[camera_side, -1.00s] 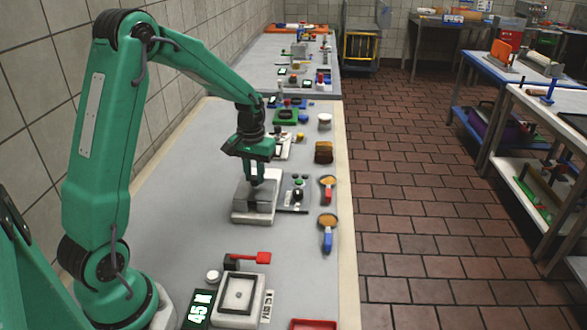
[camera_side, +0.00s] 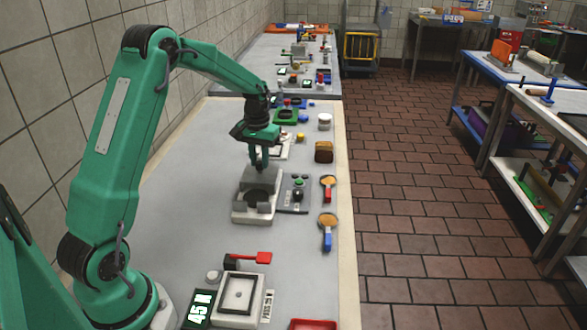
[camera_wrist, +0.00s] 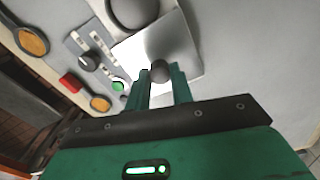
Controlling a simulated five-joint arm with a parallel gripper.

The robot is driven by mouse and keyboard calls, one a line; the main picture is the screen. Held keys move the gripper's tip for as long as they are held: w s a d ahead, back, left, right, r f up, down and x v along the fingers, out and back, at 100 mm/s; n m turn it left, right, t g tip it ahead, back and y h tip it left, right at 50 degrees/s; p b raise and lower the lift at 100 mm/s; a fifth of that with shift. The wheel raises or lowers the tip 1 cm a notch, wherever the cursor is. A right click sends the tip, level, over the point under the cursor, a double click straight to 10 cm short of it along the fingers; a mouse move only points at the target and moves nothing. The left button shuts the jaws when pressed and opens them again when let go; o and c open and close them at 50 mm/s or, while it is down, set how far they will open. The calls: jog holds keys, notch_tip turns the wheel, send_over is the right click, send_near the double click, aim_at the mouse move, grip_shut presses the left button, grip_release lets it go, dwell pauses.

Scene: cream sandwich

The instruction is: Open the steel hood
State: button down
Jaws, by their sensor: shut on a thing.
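The steel hood (camera_side: 260,179) stands raised at the back of its pale base (camera_side: 247,216). A dark round recess (camera_side: 257,197) is uncovered in front of it. In the wrist view the hood is a bright steel plate (camera_wrist: 188,45) with a dark round knob (camera_wrist: 160,71). My gripper (camera_side: 259,164) is at the hood's upper edge. In the wrist view my gripper (camera_wrist: 161,76) has its two green fingers on either side of the knob, shut on it. The fingers partly hide the hood's near edge.
A control panel with a green button (camera_side: 299,183) stands right of the base. Two tan-headed tools (camera_side: 327,220) lie farther right, near the bench edge. A brown block (camera_side: 323,152) sits behind them. A framed tray (camera_side: 240,295) and red-handled tool (camera_side: 250,258) are in front.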

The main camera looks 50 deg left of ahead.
jog(key=shift+w+a+r, duration=0.1)
jog(key=shift+w+a, duration=0.75)
jog(key=shift+w, duration=0.1)
jog(key=c, duration=1.2)
grip_release()
notch_tip(320, 180, up, 8)
